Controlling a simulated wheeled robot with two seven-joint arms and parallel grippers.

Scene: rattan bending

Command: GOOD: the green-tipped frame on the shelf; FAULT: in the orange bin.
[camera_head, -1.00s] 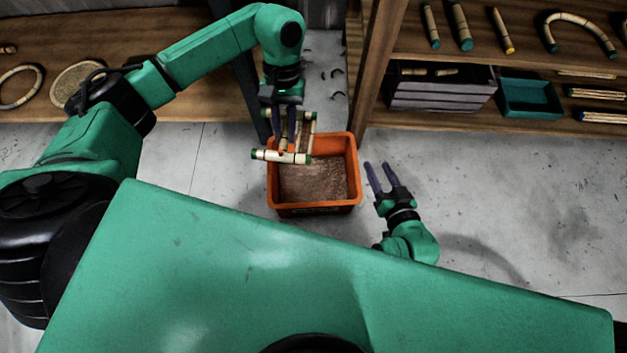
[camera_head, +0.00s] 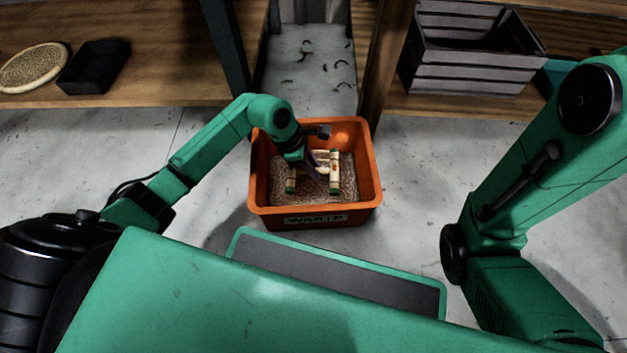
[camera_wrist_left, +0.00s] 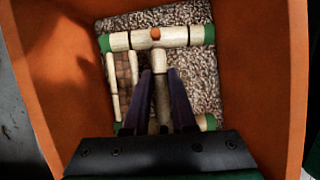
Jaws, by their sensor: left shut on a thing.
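The orange bin (camera_head: 263,190) stands on the floor in the middle of the head view, with a label reading "WASTE" on its front and a speckled bottom. The green-tipped frame (camera_head: 334,176) is down inside the bin. In the left wrist view the frame (camera_wrist_left: 182,38) shows pale bars with green ends, an orange spot on the far bar and a woven patch at left. My left gripper (camera_wrist_left: 160,75) reaches into the bin and is shut on the frame's middle bar. Whether the frame touches the bottom I cannot tell. My right gripper is not in view; only its arm shows at right.
A wooden shelf (camera_head: 150,88) at the back left holds a round woven piece (camera_head: 34,67) and a black tray (camera_head: 93,66). A grey slatted crate (camera_head: 470,62) sits on the right shelf. Dark scraps lie on the floor behind the bin.

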